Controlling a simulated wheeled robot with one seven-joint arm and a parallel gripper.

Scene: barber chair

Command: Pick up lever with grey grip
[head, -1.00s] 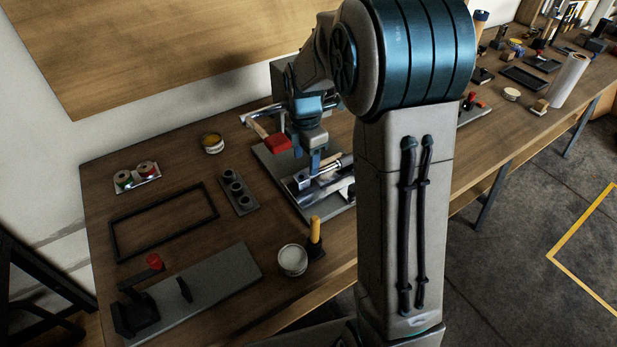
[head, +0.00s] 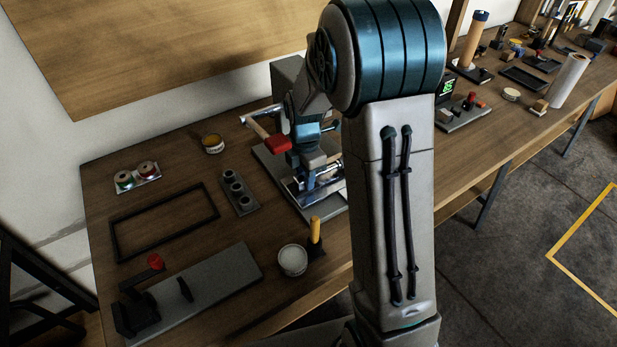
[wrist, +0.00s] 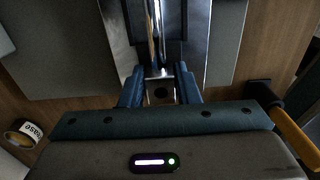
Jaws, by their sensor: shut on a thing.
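My gripper (head: 307,186) points down over the grey machine plate (head: 290,205) at the centre of the bench in the head view. In the wrist view, the blue fingers of my gripper (wrist: 159,90) are shut on a small metal block with a dark round hole. This block looks like the end of the lever with grey grip (wrist: 158,93). The lever's far part runs away from the fingers and is hard to tell from the machine parts behind it. In the head view my arm hides most of it.
A white tin (head: 292,260) and a yellow-handled tool (head: 315,231) stand near the bench's front edge.

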